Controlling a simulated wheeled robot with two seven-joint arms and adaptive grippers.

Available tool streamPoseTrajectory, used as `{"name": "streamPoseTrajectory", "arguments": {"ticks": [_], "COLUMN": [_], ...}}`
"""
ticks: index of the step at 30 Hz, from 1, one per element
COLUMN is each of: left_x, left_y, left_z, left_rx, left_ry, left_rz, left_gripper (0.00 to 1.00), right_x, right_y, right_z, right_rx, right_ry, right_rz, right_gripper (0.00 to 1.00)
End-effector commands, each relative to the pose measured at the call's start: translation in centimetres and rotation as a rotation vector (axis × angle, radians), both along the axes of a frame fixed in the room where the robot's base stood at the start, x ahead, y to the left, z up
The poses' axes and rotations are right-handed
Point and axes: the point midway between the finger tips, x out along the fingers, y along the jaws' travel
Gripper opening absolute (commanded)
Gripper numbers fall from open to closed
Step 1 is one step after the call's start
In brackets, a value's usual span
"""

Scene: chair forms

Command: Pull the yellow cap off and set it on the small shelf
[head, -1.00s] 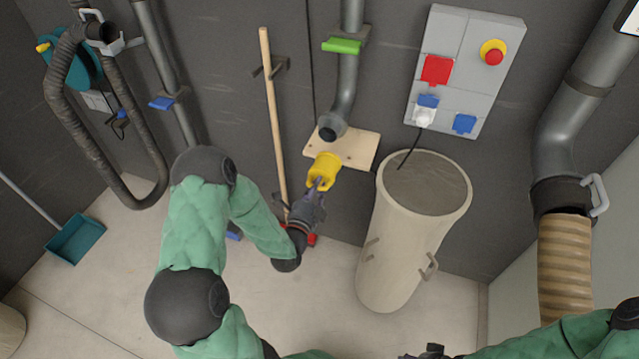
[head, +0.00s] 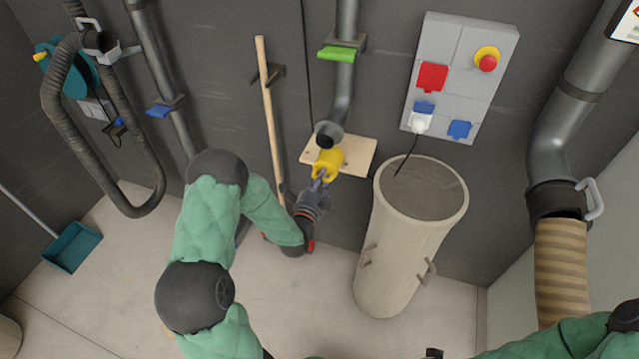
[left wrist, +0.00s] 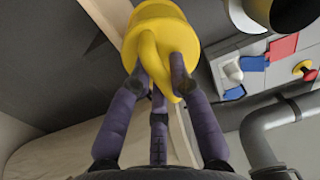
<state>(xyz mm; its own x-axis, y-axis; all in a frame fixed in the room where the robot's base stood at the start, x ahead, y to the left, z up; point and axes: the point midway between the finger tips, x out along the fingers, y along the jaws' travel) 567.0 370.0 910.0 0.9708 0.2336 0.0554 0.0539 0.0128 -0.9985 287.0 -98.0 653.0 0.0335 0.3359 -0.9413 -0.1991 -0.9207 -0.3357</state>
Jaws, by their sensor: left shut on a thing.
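The yellow cap (head: 328,163) is in my left gripper (head: 319,183), whose fingers are shut on its handle. In the left wrist view the cap (left wrist: 158,28) fills the top middle, with the purple fingers (left wrist: 158,95) around its looped handle. In the head view the cap overlaps the front of the small wooden shelf (head: 358,155); whether it touches the board I cannot tell. The grey pipe (head: 342,100) ends open just above the shelf, apart from the cap. Only a dark bit, perhaps of my right gripper (head: 434,353), shows at the bottom edge.
A tall beige bin (head: 405,250) stands right of the shelf. A wooden pole (head: 270,120) leans on the wall to its left. A switch panel (head: 460,75) is on the wall above the bin. A green lever (head: 337,54) sits on the pipe.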

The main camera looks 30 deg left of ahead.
Motion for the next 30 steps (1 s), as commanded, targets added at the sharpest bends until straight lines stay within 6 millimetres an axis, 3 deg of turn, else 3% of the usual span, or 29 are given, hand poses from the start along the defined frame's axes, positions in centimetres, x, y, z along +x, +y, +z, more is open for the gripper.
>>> {"name": "streamPoseTrajectory", "arguments": {"ticks": [13, 30], "left_x": [3.0, 6.8], "left_y": [0.7, 1.6], "left_z": [-0.2, -0.5], "left_rx": [0.001, 0.001], "left_ry": [-0.002, -0.003], "left_rz": [-0.001, 0.0], "left_gripper": [0.0, 0.0], "right_x": [0.0, 0.0], "right_y": [0.0, 0.0], "right_z": [0.0, -2.5], "right_rx": [0.0, 0.0], "right_ry": [0.0, 0.0], "right_rz": [0.0, 0.0], "right_gripper": [0.49, 0.49]}}
